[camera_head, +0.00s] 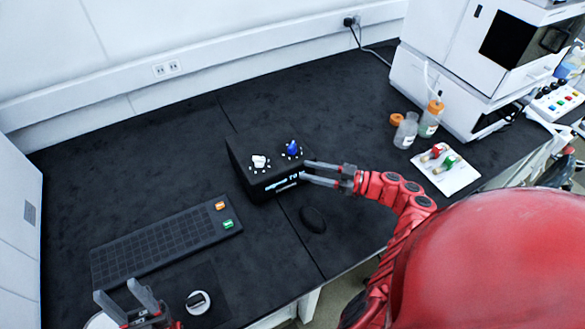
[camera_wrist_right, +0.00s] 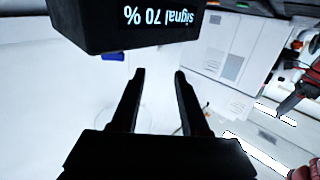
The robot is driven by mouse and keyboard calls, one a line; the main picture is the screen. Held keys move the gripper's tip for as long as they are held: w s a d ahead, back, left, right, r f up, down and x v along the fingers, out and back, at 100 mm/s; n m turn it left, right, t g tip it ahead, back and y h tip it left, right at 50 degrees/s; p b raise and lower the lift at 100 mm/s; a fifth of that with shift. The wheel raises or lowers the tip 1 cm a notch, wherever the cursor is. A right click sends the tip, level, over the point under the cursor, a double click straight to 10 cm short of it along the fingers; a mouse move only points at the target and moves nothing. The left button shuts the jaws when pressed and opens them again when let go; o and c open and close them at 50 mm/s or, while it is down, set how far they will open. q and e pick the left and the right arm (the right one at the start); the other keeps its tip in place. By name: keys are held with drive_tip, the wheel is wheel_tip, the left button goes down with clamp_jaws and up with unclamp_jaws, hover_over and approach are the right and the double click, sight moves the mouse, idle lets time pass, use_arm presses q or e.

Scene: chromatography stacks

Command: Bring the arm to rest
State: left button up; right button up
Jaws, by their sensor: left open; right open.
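My right gripper (camera_head: 308,174) is open and empty. Its fingers point left, at the right front of a black box (camera_head: 262,190) with a lit display, and I cannot tell from the head view whether they touch it. In the right wrist view the open fingers (camera_wrist_right: 157,75) have nothing between them, and the box (camera_wrist_right: 145,25) shows "signal 70 %" upside down above them. A white knob (camera_head: 259,161) and a blue knob (camera_head: 292,148) sit on the box's top. My left gripper (camera_head: 118,295) is open and empty at the lower left edge of the picture.
A black oval object (camera_head: 313,219) lies below my right gripper. Bottles (camera_head: 406,130), a white card (camera_head: 445,170) with vials and a large white instrument (camera_head: 440,80) stand at right.

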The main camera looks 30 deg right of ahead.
drive_tip(key=shift+s+d, duration=0.5)
drive_tip(key=shift+d, duration=0.05)
